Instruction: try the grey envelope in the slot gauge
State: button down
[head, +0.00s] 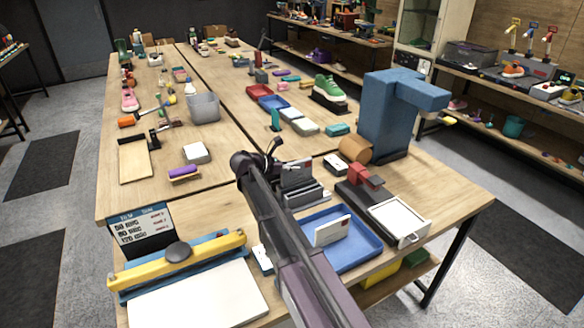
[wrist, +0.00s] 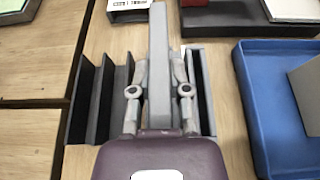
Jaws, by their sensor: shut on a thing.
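The grey envelope (wrist: 158,45) is edge-on in the wrist view, upright between the fingers of my gripper (wrist: 159,88). My gripper is shut on it. The grey slot gauge (head: 308,196) is directly below the envelope. In the wrist view the gauge (wrist: 103,100) shows upright walls left of the envelope and a dark slot to its right. The envelope's lower edge is hidden, so I cannot tell how deep it sits in a slot.
A blue tray (head: 357,257) with a whitish envelope (head: 332,230) stands right of the gauge. A dark device with a white plate (head: 400,220) is beyond it. A yellow-barred press (head: 180,265) is at the front left. A tall blue machine (head: 385,120) stands behind.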

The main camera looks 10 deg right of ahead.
aim_at(292, 184)
jog(key=shift+f+b, duration=2.35)
jog(key=shift+f, duration=0.05)
dwell(1.1)
jog(key=c, duration=0.5)
grip_release()
jog(key=shift+r, duration=0.15)
notch_tip(292, 184, up, 13)
jog(key=p, duration=1.3)
jog(key=shift+s+f, duration=0.1)
jog(key=shift+f, duration=0.1)
